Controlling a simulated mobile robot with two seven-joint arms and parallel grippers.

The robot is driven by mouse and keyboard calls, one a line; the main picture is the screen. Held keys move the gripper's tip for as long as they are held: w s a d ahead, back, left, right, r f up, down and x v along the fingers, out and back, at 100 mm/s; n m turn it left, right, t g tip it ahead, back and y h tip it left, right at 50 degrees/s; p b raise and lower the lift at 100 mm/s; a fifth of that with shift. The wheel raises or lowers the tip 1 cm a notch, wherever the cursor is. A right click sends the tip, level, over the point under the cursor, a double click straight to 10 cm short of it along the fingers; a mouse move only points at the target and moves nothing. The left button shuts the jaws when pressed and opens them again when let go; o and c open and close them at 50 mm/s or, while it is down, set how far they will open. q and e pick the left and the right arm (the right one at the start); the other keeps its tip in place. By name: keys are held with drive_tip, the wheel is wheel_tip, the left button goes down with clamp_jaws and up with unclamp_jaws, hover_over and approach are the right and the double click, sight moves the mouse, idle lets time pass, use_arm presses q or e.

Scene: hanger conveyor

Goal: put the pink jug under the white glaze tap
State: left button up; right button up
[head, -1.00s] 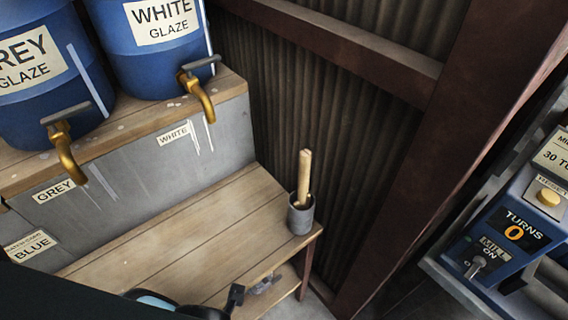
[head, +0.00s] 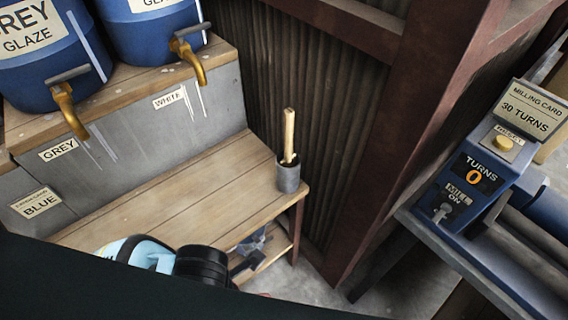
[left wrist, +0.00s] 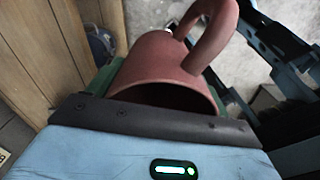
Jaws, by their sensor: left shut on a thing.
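The pink jug (left wrist: 165,68) fills the middle of the left wrist view, with its handle (left wrist: 212,35) toward the top right and its dark mouth toward the camera. My left gripper (left wrist: 160,115) is shut on it; the fingertips are mostly hidden. In the head view part of my left arm shows at the bottom, and the jug cannot be made out there. The white glaze tap (head: 188,58) is brass with a grey lever, on a blue barrel (head: 146,36) above the WHITE label (head: 170,97). The bench below that tap looks bare. My right gripper is not in view.
A grey glaze tap (head: 66,103) hangs left of the white one. A wooden bench (head: 190,185) runs below the taps. A grey pot (head: 288,178) with a wooden stick stands at its right end. A blue mill control box (head: 468,185) is at the right.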

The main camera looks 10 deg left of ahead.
use_arm(q)
drive_tip(key=w+a+r+m+p, duration=0.1)
drive_tip(key=w+a+r+m, duration=0.2)
drive_tip(key=w+r+m, duration=0.4)
drive_tip(key=w+a+r+m+p, duration=0.1)
drive_tip(key=w+a+r+m, duration=0.3)
drive_tip(key=m, duration=1.4)
drive_tip(key=w+r, duration=0.3)
drive_tip(key=w, duration=0.2)
drive_tip(key=shift+w+a+r, duration=0.2)
drive_tip(key=shift+w+a, duration=0.05)
drive_tip(key=shift+w, duration=0.05)
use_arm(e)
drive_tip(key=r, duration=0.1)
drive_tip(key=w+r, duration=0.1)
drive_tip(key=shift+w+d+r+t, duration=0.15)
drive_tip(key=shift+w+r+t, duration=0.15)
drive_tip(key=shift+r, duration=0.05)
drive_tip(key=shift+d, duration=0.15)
use_arm(q)
drive_tip(key=shift+a, duration=0.1)
